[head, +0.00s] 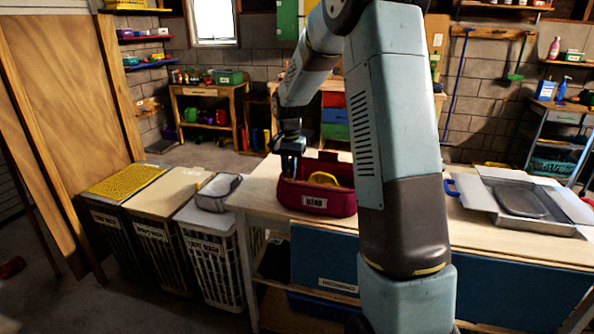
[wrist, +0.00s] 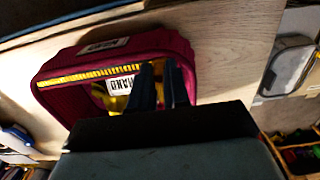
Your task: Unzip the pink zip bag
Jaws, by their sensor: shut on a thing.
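The pink zip bag (head: 338,203) stands on the wooden table, with a white label on its front. It also shows in the wrist view (wrist: 155,43). A yellow zip edge (wrist: 88,76) runs along its mouth, which is partly open, and something yellow (head: 323,178) shows inside. My gripper (head: 290,168) points down at the left end of the bag in the head view. In the wrist view its fingers (wrist: 165,70) are at the bag's mouth and shut on a small part of it. The zip pull is hidden between the fingers.
An open white box (head: 550,211) with a dark lidded item lies at the table's right. My arm hides the table's middle. A blue object (head: 452,187) lies beside the box.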

